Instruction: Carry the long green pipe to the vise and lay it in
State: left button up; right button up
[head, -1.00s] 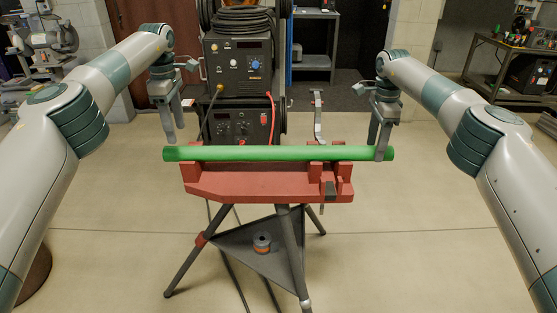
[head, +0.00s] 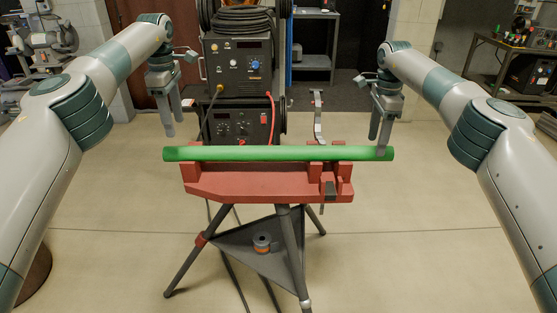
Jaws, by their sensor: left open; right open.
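The long green pipe (head: 278,153) lies level across the top of the red vise (head: 262,186), resting between its raised red uprights. Both pipe ends stick out past the vise. The vise stands on a dark tripod. My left gripper (head: 172,134) is open and empty, above the pipe's left end and apart from it. My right gripper (head: 378,148) is open at the pipe's right end; its fingertips reach down close to the pipe, and I cannot tell whether they touch it.
A welding machine (head: 238,65) with a coiled black cable stands behind the vise. A bench (head: 510,55) stands at the back right.

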notch_tip(320, 180, up, 10)
dwell(0.6)
jog(key=shift+s+f, duration=0.1)
dwell(0.8)
